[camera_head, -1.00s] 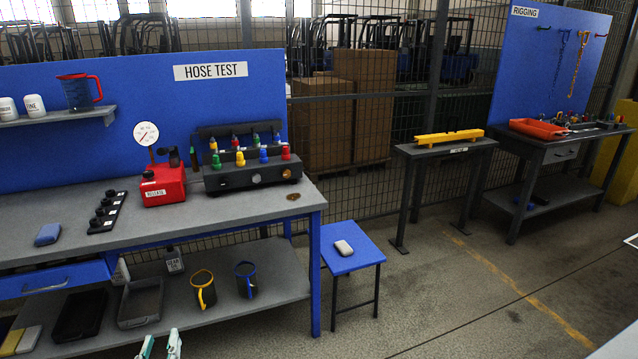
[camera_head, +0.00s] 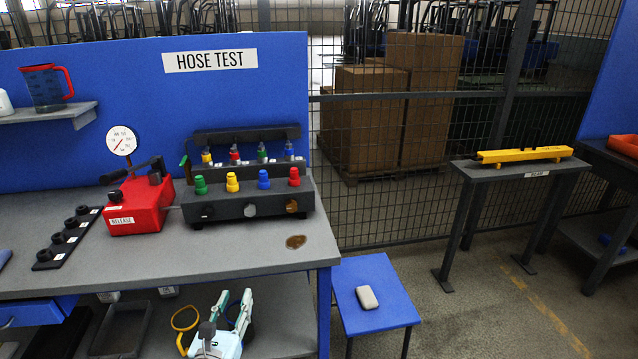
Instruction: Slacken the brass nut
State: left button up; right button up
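A dark manifold block (camera_head: 229,205) stands on the grey bench under the HOSE TEST sign. Its front face has several round fittings. The rightmost, a brownish brass-coloured one (camera_head: 291,206), looks like the brass nut, though it is too small to be sure. My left gripper (camera_head: 234,302), white and teal, is at the bottom of the view, low and in front of the bench's lower shelf. Its two fingers point up, apart, with nothing between them. It is well clear of the manifold block. My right gripper is not in view.
A red pump (camera_head: 138,205) marked RELEASE, with a gauge (camera_head: 122,141), stands left of the block. A brown stain (camera_head: 296,242) lies on the bench near its right edge. A blue stool (camera_head: 376,305) holds a pale block (camera_head: 367,297). Floor right of the stool is clear.

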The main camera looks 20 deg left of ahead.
aim_at(291, 205)
jog(key=i, duration=0.95)
jog(key=z, duration=1.85)
jog(key=i, duration=0.5)
jog(key=u, duration=2.35)
